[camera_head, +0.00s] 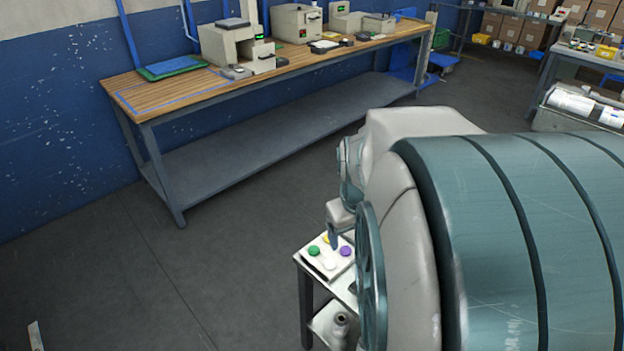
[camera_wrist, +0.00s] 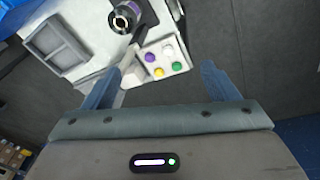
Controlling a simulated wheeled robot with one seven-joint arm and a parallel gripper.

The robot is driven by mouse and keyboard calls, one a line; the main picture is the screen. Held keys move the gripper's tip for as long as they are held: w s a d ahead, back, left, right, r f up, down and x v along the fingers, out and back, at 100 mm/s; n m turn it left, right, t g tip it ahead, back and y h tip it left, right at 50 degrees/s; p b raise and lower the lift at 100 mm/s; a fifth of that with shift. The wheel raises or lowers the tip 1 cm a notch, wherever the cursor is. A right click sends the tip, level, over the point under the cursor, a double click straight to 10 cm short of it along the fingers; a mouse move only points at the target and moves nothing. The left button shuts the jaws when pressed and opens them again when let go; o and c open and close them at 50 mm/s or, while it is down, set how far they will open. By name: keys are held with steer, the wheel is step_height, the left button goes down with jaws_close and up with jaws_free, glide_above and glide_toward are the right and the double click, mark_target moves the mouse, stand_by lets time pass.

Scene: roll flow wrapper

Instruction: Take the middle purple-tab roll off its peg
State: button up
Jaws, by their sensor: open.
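My gripper (camera_wrist: 161,69) is open in the wrist view, its two blue fingers wide apart with nothing gripped between them. Beyond the fingertips is a white tray (camera_wrist: 136,76) with purple, white, yellow and green round pieces; the purple piece (camera_wrist: 150,57) is at its left. In the head view the same purple piece (camera_head: 346,251) sits at the tray's right. A dark round item with a purplish band (camera_wrist: 125,18) stands at the top of the wrist view; I cannot tell whether it is a roll. No purple-tab roll on a peg can be made out.
The tray rests on a small stand (camera_head: 310,275) with a pale bottle (camera_head: 340,325) on its lower shelf. A grey divided tray (camera_wrist: 58,46) lies at upper left in the wrist view. A long wooden bench (camera_head: 175,93) runs along the blue wall. The floor before it is clear.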

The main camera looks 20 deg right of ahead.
steer(key=d+f+y+b, duration=0.1)
steer(key=d+f+b, duration=0.2)
steer(key=d+f, duration=0.85)
steer(key=shift+w+d+f+b, duration=0.1)
steer(key=shift+w+f+b, duration=0.35)
steer(key=shift+f, duration=1.7)
steer(key=shift+w+a+f+b, duration=0.15)
steer(key=shift+f+b, duration=0.55)
steer(key=shift+f, duration=1.45)
steer(key=shift+w+d+f+b, duration=0.15)
steer(key=shift+w+f+b, duration=0.3)
steer(key=shift+f, duration=1.7)
steer(key=shift+s, duration=0.1)
steer(key=c, duration=1.2)
steer(key=shift+c, duration=0.5)
steer(key=shift+r, duration=0.2)
